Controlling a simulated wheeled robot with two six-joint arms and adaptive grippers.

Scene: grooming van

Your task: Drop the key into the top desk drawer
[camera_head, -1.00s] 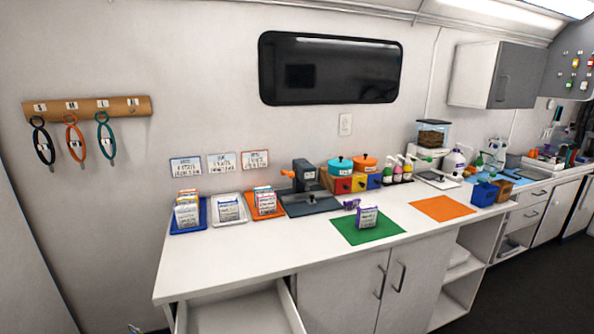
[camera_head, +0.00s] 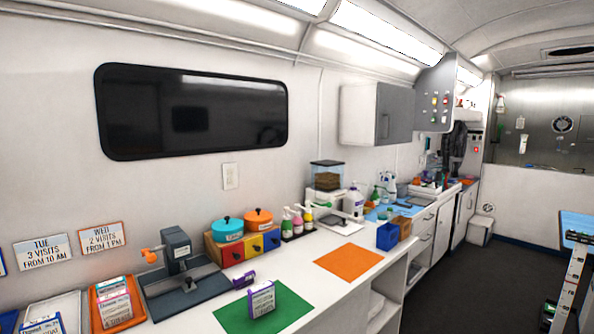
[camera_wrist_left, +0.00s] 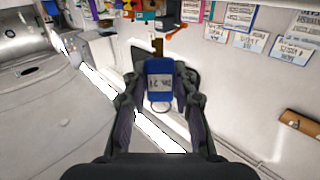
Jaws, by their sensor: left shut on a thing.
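In the left wrist view my left gripper (camera_wrist_left: 158,105) is shut on the key's blue tag (camera_wrist_left: 159,82), which has a white printed label. A ring shows at the tag's near end, and a narrow brass-coloured piece, which looks like the key (camera_wrist_left: 157,46), shows beyond its far end. The tag is held in the air. Neither gripper shows in the head view. The desk drawer is outside the head view now, and I cannot make it out in the wrist view.
The white counter (camera_head: 345,238) carries a green mat (camera_head: 230,318) with a small purple-and-white pack (camera_head: 262,300), an orange mat (camera_head: 348,262), a dark press (camera_head: 180,265) and coloured drawers (camera_head: 232,253). A dark floor aisle (camera_head: 480,275) lies to the right.

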